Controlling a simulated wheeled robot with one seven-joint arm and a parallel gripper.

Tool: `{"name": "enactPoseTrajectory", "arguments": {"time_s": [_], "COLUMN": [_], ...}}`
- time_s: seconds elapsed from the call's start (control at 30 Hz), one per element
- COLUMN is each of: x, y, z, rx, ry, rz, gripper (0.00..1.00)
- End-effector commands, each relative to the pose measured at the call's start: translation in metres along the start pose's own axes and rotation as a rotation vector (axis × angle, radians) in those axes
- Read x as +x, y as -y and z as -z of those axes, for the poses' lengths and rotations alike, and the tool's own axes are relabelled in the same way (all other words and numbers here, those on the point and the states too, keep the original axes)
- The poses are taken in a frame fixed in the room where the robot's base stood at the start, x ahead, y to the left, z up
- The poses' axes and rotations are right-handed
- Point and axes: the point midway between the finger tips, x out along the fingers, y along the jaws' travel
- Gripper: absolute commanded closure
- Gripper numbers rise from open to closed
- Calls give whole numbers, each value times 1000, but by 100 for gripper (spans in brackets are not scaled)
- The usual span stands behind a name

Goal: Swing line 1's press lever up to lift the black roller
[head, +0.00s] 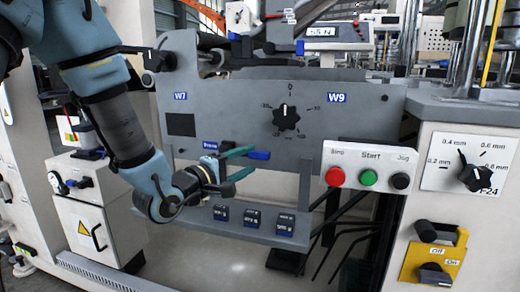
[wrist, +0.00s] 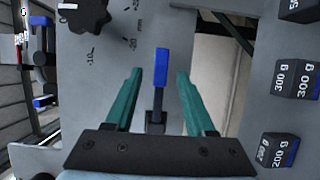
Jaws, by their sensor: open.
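My gripper (head: 245,162) is open in front of the grey machine panel in the head view. In the wrist view its two green fingers (wrist: 159,74) stand on either side of a lever with a blue grip (wrist: 162,68) and a dark stem. A gap shows between the lever and each finger. The blue grip (head: 259,155) points right in the head view, just past the fingertips. I cannot tell whether this is the press lever. A dark cylindrical part (head: 211,59) sits above the panel; I cannot tell whether it is the black roller.
A black dial (head: 286,117) sits above and right of the gripper. Several dark weights stand on a ledge (head: 230,230) below it, including one marked 300 g (wrist: 307,80). A button box (head: 368,160) is at right. Another blue part (wrist: 43,101) shows at wrist-view left.

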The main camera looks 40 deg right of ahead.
Motion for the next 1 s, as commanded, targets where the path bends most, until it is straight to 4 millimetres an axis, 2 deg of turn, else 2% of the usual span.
{"name": "enactPoseTrajectory", "arguments": {"time_s": [0.1, 0.3, 0.7, 1.0], "x": [23, 46, 54, 53], "y": [2, 2, 1, 2], "z": [0, 0, 1, 0], "rx": [1, 1, 0, 0], "ry": [1, 0, -1, -1], "rz": [-1, 1, 1, 1], "gripper": [45, 45, 45, 78]}}
